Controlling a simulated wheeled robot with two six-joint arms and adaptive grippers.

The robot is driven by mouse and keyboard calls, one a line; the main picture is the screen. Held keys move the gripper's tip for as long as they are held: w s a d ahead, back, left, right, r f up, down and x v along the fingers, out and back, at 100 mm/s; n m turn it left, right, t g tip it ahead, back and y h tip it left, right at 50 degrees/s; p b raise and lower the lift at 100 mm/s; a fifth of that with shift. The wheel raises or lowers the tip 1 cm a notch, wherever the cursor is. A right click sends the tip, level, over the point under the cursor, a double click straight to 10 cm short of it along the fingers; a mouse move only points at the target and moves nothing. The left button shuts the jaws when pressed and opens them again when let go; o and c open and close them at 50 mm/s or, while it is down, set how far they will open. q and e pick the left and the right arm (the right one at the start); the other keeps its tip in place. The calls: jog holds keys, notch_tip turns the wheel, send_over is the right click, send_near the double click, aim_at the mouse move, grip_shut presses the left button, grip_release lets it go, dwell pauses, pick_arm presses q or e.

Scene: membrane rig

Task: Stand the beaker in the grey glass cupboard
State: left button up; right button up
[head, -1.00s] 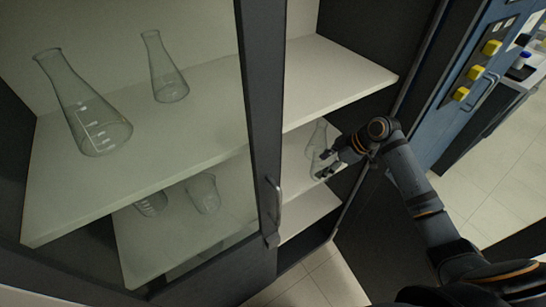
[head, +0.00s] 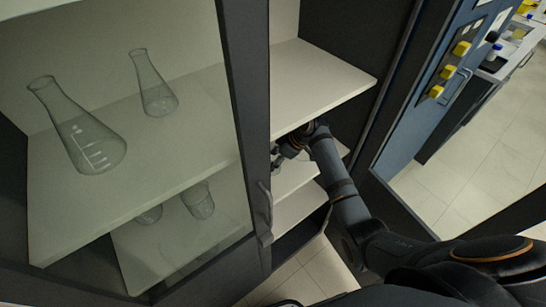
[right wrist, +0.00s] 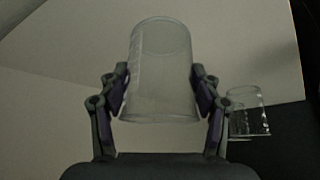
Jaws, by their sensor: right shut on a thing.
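The grey glass cupboard (head: 246,110) fills the left and middle of the head view, its right side open and its left side behind glass. My right gripper (head: 277,158) reaches into the open side, between the upper shelf (head: 320,85) and the shelf below (head: 295,176). In the right wrist view, my right gripper (right wrist: 160,95) is shut on the clear glass beaker (right wrist: 160,65), with a finger on each side. In the head view the beaker is mostly hidden by the upper shelf and my gripper. I cannot tell whether it touches the lower shelf. My left gripper is not in view.
Two conical flasks (head: 85,135) (head: 156,90) stand on the upper shelf behind glass. Smaller glassware (head: 199,203) stands below. Another glass (right wrist: 248,112) is right of the beaker in the wrist view. The door handle (head: 268,208) and upper shelf edge are close to my arm.

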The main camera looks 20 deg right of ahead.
jog(key=shift+d, duration=0.1)
jog(key=o, duration=0.9)
jog(key=shift+s, duration=0.1)
jog(key=o, duration=0.4)
jog(key=shift+d, duration=0.1)
jog(key=s+d+b, duration=0.1)
jog(key=s+d, duration=0.1)
jog(key=d, duration=0.1)
jog(key=s+d+b, duration=0.2)
jog(key=d, duration=0.1)
jog(key=s+d+b, duration=0.1)
jog(key=s+d, duration=0.1)
jog(key=d, duration=0.2)
jog(key=shift+r, duration=0.3)
jog(key=shift+s+d+r+b, duration=0.2)
jog(key=shift+s+d+b, duration=0.05)
jog(key=shift+d+b, duration=0.05)
jog(key=shift+f, duration=0.1)
